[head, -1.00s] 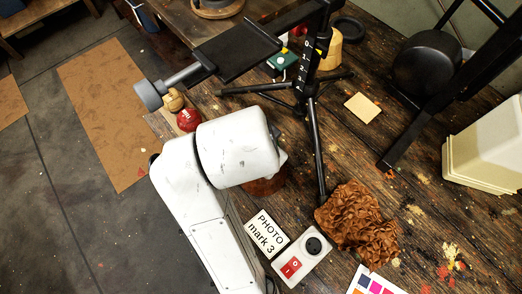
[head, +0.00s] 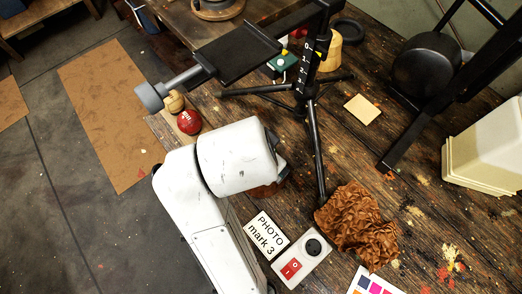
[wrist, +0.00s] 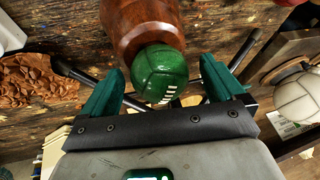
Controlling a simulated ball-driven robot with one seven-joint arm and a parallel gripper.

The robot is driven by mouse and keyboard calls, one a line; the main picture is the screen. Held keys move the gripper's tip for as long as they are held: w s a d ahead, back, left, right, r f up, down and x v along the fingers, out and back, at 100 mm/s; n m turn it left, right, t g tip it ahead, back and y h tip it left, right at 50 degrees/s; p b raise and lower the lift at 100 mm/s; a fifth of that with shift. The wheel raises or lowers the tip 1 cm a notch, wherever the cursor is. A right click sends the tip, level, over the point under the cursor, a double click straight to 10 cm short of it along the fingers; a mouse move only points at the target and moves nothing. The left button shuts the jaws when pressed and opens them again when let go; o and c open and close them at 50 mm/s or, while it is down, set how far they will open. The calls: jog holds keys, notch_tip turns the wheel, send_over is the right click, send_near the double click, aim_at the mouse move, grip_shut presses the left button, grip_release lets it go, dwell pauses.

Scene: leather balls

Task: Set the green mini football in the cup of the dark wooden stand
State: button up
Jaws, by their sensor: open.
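The green mini football (wrist: 160,74), with white laces, shows in the wrist view between the fingers of my gripper (wrist: 162,68). The teal fingers are open, with a visible gap on each side of the ball. The reddish-brown turned wooden stand (wrist: 140,18) is directly behind the ball, which appears to rest against its cup end. The ball hides the cup, so I cannot tell how deep it sits. In the head view only a bit of the stand (head: 268,190) shows past my arm; the ball and gripper are hidden there.
A tripod (head: 312,140) stands close beyond my arm. A crumpled brown cloth (head: 357,225), a red-switch box (head: 302,258) and a photo card (head: 265,235) lie to the right. A red ball (head: 189,121) is near the table edge. A pale ball (wrist: 298,100) shows right in the wrist view.

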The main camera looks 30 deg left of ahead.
jog(key=p+v, duration=0.9)
jog(key=v, duration=0.2)
jog(key=shift+d, duration=0.1)
